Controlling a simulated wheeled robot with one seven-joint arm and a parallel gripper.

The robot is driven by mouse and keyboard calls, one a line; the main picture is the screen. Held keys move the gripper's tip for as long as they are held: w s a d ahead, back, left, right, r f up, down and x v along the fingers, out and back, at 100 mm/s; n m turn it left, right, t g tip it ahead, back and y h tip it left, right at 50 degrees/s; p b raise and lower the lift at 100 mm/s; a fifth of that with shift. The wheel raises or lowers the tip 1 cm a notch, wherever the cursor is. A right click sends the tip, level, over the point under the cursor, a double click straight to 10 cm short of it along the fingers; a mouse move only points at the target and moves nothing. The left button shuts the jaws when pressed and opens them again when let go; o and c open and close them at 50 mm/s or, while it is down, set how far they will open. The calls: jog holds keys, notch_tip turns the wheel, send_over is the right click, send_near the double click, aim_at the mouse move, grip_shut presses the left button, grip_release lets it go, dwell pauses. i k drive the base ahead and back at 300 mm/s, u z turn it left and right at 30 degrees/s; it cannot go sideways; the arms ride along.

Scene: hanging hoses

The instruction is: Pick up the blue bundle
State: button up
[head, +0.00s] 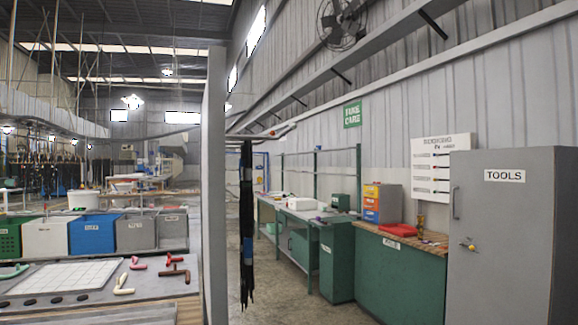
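A long bundle of dark hoses (246,205) hangs upright from a rail, just right of a grey panel edge. It has a blue band around its lower part, and its loose ends fan out below, above the floor. It is the only bundle seen close up with blue on it. My gripper is not in view, so I cannot see where it is relative to the bundle.
A tall grey panel (214,190) stands close left of the bundle. On the left, a table (150,280) bears coloured bins (92,235) and pipe pieces. Green workbenches (400,275) and a grey tools cabinet (510,235) line the right wall. Concrete floor (285,290) lies open between.

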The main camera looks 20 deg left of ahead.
aim_at(246, 163)
jog(key=u, duration=0.1)
jog(key=k, duration=0.15)
jog(key=z, duration=0.75)
jog(key=i, duration=1.2)
jog(key=u, duration=0.55)
jog(key=i, duration=1.1)
jog(key=u, duration=1.2)
jog(key=i, duration=0.8)
jog(key=u, duration=0.55)
